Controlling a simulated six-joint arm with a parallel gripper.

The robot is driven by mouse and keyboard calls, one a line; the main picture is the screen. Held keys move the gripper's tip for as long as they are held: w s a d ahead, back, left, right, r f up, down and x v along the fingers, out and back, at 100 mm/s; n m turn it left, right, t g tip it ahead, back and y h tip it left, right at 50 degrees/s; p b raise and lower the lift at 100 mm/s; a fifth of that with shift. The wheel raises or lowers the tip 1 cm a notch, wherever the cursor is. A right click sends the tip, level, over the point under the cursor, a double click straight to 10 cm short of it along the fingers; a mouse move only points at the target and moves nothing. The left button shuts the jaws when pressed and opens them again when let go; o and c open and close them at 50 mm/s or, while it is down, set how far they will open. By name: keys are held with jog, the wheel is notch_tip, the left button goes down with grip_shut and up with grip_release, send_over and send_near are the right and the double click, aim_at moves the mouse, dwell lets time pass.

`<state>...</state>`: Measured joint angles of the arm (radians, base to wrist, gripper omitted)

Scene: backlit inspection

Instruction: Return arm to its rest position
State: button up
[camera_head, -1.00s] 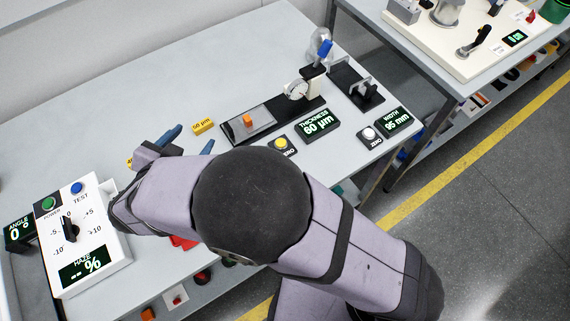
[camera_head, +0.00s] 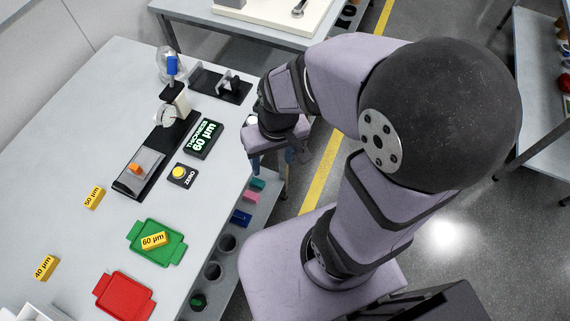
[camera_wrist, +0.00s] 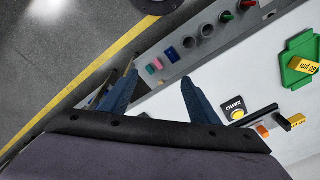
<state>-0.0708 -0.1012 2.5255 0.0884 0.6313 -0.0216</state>
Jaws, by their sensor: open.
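My gripper (camera_wrist: 158,78) shows in the wrist view with its two blue fingers spread apart and nothing held between them. In the head view my gripper (camera_head: 287,155) hangs just off the right edge of the workbench (camera_head: 95,140), pointing down, partly hidden by its own body. My arm is folded on the right side, above the floor and my base.
A yellow 60 µm block (camera_head: 154,240) lies on the green tray (camera_head: 172,253). The red tray (camera_head: 123,297) is empty. Yellow 50 µm (camera_head: 94,197) and 40 µm (camera_head: 45,268) blocks lie on the bench. The thickness gauge (camera_head: 166,115) stands behind. A lower shelf (camera_head: 262,203) holds small parts.

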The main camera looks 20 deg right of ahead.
jog(key=shift+g+h, duration=0.3)
jog(key=shift+g, duration=0.2)
jog(key=s+d, duration=0.3)
dwell(0.9)
